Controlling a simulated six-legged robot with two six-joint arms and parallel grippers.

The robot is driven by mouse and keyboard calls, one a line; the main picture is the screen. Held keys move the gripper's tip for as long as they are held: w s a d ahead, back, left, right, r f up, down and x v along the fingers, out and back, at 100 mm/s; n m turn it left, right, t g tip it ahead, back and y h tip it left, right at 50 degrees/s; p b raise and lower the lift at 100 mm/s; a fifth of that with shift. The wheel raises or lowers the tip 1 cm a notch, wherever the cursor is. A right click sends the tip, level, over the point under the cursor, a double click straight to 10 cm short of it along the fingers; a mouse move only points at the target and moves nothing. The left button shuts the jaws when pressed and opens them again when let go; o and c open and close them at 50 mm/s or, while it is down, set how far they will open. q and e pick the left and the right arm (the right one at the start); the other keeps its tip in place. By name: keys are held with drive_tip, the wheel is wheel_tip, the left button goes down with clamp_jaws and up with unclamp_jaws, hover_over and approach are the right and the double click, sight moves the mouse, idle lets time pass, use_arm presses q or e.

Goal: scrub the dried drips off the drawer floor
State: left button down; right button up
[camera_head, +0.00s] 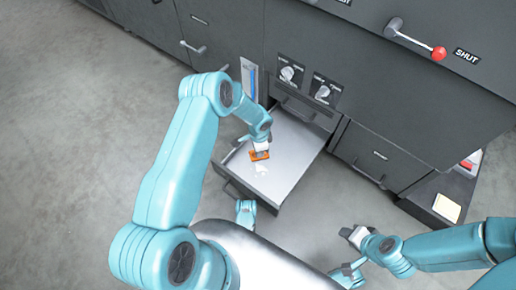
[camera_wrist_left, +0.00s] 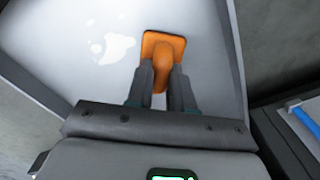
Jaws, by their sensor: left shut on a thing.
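The open drawer (camera_head: 290,170) has a pale grey floor and stands out from the dark cabinet. Whitish dried drips (camera_head: 261,169) lie on its floor, just in front of an orange scrubber (camera_head: 258,156). In the left wrist view the drips (camera_wrist_left: 113,48) are a pale irregular patch with small spots, left of the scrubber (camera_wrist_left: 164,44). My left gripper (camera_wrist_left: 160,72) is shut on the scrubber's grip, at or just above the drawer floor; contact is unclear. My right gripper (camera_head: 351,235) is outside the drawer, lower right; its finger gap is too small to read.
Dark cabinets with knobs (camera_head: 290,73) rise behind the drawer. A lever with a red ball (camera_head: 439,53) sits by a SHUT label (camera_head: 466,56). Concrete floor (camera_head: 70,140) is clear at left.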

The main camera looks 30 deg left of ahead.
use_arm(q)
drive_tip(key=shift+s+d, duration=0.15)
drive_tip(key=shift+d, duration=1)
drive_tip(key=shift+s+d, duration=0.2)
drive_tip(key=shift+d, duration=0.95)
drive_tip(key=shift+s+d, duration=0.15)
drive_tip(key=shift+d, duration=1)
drive_tip(key=shift+r, duration=0.15)
drive_tip(key=shift+r+p, duration=1.95)
drive_tip(key=shift+r, duration=0.95)
wheel_tip(320, 180, up, 3)
drive_tip(key=shift+p, duration=1)
